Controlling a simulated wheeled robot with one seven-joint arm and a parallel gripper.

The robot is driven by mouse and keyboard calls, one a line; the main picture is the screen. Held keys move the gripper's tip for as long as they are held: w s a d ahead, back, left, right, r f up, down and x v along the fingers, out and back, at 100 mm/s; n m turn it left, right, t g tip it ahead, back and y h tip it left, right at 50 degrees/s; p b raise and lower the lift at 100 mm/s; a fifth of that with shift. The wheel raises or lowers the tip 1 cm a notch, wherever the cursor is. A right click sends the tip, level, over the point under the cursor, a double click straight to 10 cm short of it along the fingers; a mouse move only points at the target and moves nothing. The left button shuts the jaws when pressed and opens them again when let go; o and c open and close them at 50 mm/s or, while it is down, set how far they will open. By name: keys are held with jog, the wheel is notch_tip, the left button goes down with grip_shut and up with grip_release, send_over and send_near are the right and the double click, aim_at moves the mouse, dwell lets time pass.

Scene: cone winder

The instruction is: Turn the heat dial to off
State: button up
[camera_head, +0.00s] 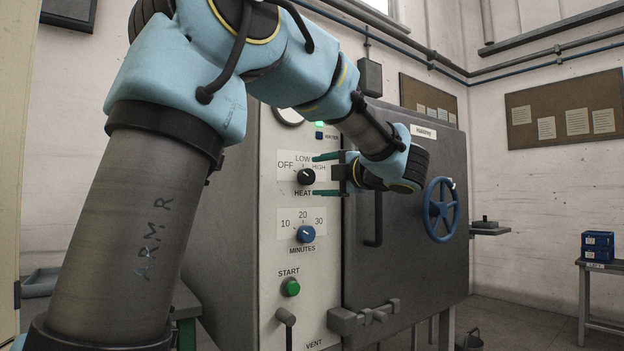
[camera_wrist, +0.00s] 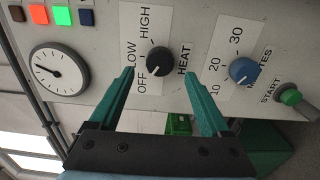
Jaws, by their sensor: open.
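The heat dial (camera_head: 306,176) is a black round knob on the pale control panel, below the OFF, LOW and HIGH marks. It also shows in the wrist view (camera_wrist: 159,62), where the picture is turned sideways. Its pointer is too small to read surely. My gripper (camera_head: 325,174) is open, with one green finger above the dial's height and one below. In the wrist view the fingertips (camera_wrist: 160,73) lie on either side of the dial, with gaps between. I see no contact, and the remaining depth is hard to judge.
The blue minutes dial (camera_head: 305,234) and green start button (camera_head: 290,287) sit below on the panel. A round gauge (camera_wrist: 58,73) is above. To the right is the grey door (camera_head: 420,255) with a blue handwheel (camera_head: 440,210) and vertical handle (camera_head: 374,219).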

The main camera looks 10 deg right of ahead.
jog(key=v, duration=0.6)
jog(key=shift+s+d, duration=0.1)
jog(key=shift+s, duration=0.05)
